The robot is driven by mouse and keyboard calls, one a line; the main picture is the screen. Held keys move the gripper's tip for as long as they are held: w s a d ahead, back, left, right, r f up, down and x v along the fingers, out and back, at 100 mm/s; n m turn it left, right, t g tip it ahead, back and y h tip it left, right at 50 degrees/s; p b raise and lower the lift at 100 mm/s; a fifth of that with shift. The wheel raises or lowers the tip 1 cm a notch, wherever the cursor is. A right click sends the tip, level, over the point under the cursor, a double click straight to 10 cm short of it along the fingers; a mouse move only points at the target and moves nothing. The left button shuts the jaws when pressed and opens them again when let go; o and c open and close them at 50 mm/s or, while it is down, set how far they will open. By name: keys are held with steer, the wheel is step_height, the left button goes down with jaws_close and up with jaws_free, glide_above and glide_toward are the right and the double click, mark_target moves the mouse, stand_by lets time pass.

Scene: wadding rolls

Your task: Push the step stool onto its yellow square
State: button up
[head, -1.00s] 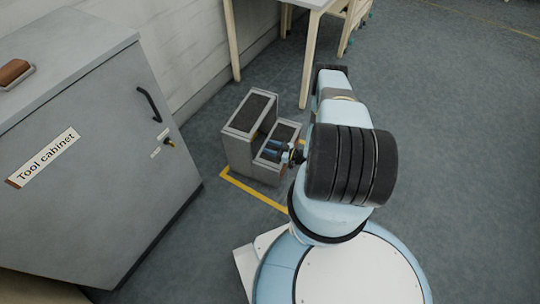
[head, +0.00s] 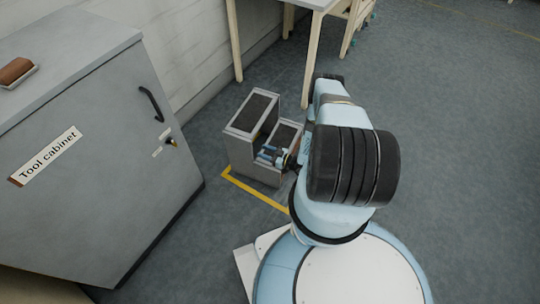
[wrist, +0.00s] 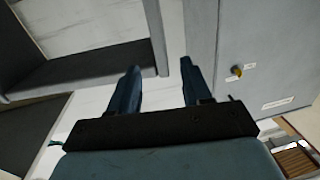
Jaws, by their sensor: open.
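The step stool (head: 240,152) is a grey two-step stool with dark treads, standing upright beside the tool cabinet. Its yellow square (head: 256,194) shows as a floor line along the stool's near side with a corner at the left; the stool and my arm hide the rest. I cannot tell if the stool is fully inside. My gripper (head: 268,154) is at the lower step, in front of the taller part; contact is unclear. In the wrist view my gripper (wrist: 160,68) is open with nothing between its fingers, and the stool's dark tread (wrist: 95,65) lies at the left.
The grey tool cabinet (head: 100,160) stands at the left, close to the stool, with a brown-topped object (head: 16,72) on it. A pale wall runs behind. A table (head: 306,60) with wooden legs stands beyond the stool. The floor at the right is clear.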

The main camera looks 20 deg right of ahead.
mark_target(248, 146)
steer(key=x, duration=0.9)
steer(key=shift+w+a, duration=0.25)
steer(key=shift+w, duration=0.05)
jaws_close()
stand_by(1.1)
